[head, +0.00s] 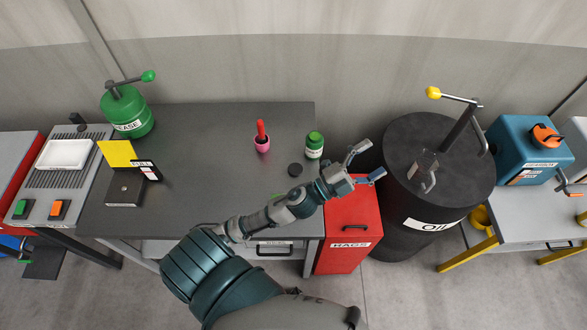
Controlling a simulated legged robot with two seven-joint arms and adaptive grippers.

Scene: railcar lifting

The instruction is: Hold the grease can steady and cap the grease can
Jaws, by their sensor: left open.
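A small green can (314,144) with a white label stands upright near the right edge of the dark table. Its label is too small to read. A dark round disc, perhaps the cap (295,170), lies flat on the table just left of and nearer than the can. A larger green container (127,112) marked GREASE, with a green-knobbed lever, stands at the table's back left. My left gripper (369,161) is open and empty, past the table's right edge, right of the small can and apart from it. My right gripper is out of view.
A pink cup (262,144) with a red item stands left of the can. My left arm crosses the table's front right, partly hiding a small green item. A red RAGS bin (349,235) and black OIL drum (437,185) stand to the right. The table's middle is clear.

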